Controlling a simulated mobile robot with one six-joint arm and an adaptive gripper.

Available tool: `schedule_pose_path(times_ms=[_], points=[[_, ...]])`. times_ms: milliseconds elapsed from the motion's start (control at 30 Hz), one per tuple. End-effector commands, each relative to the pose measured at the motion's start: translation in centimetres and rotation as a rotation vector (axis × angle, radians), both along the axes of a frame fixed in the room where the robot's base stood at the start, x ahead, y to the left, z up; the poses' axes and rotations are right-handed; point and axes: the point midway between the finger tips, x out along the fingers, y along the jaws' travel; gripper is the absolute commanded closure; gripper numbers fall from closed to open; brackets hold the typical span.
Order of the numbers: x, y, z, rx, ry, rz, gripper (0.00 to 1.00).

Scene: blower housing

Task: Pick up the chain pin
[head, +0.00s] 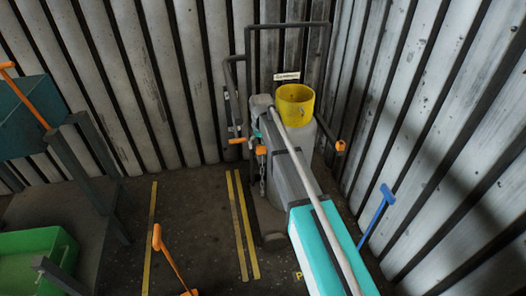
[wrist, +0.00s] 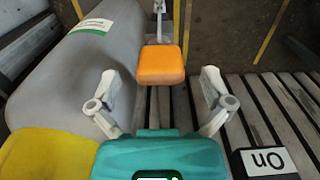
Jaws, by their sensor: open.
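The chain pin, an orange block-shaped head (wrist: 161,64), shows in the upper middle of the wrist view, with a pale chain or link running up from it. It also shows in the head view as a small orange piece (head: 262,150) with a chain hanging below. My gripper (wrist: 159,76) is open, one pale finger on each side of the orange head, with visible gaps on both sides in the picture. Depth between fingertips and head is hard to tell. In the head view my gripper is mostly hidden by my arm.
A grey rounded housing (wrist: 85,65) lies close on the left in the wrist view. A black block marked "On" (wrist: 266,164) is at lower right. A green bin (head: 35,252) is at far left.

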Motion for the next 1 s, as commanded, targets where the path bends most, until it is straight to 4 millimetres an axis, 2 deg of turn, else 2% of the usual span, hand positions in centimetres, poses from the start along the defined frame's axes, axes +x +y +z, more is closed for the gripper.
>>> schedule_pose_path(times_ms=[300, 767, 800, 1000], points=[[0.00, -0.01, 0.00, 0.000, 0.000, 0.000, 0.02], [0.01, -0.03, 0.00, 0.000, 0.000, 0.000, 0.87], [0.01, -0.03, 0.00, 0.000, 0.000, 0.000, 0.90], [0.01, -0.04, 0.01, 0.000, 0.000, 0.000, 0.90]])
